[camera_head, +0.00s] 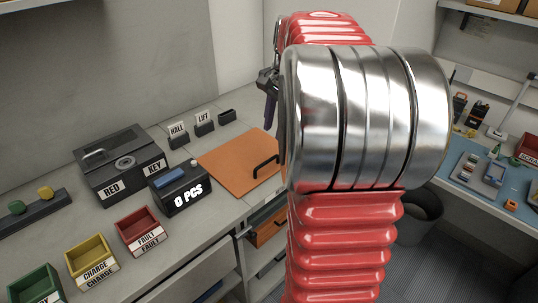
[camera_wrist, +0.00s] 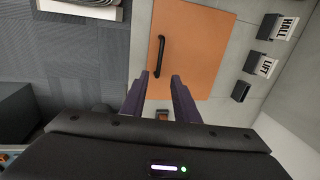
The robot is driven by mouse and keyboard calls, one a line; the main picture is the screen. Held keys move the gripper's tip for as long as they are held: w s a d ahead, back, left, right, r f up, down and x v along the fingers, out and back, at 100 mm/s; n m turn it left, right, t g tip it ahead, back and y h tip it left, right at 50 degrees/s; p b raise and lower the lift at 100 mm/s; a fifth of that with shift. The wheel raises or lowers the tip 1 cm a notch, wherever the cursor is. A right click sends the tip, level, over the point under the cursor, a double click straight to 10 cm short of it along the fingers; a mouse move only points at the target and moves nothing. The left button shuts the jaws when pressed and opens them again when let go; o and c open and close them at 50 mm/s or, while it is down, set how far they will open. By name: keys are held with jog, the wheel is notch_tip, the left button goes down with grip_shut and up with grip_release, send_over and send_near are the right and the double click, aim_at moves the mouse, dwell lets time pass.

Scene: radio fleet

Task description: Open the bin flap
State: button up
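The bin flap is an orange square panel (camera_head: 238,160) lying flat and closed in the grey counter. Its black bar handle (camera_head: 266,166) is near the right edge, partly hidden by my arm in the head view. In the wrist view the flap (camera_wrist: 205,55) fills the upper middle, with the handle (camera_wrist: 160,52) on its left side. My gripper (camera_wrist: 160,77) is open and empty; its two dark fingers point toward the flap, apart from the handle in the picture. In the head view my gripper (camera_head: 269,98) shows above the counter, mostly hidden behind my arm.
HALL and LIFT holders (camera_head: 204,122) stand behind the flap. A counter box reading 0 PCS (camera_head: 180,190) and a RED KEY box (camera_head: 118,165) stand left of it. Red, yellow and green trays line the front.

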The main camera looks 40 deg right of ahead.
aim_at(268, 160)
jog(key=f, duration=0.4)
jog(key=w+f, duration=0.1)
jog(key=f, duration=0.3)
jog(key=w+f, duration=0.1)
jog(key=f, duration=0.3)
jog(key=shift+w, duration=0.15)
jog(key=shift+c, duration=0.5)
grip_shut()
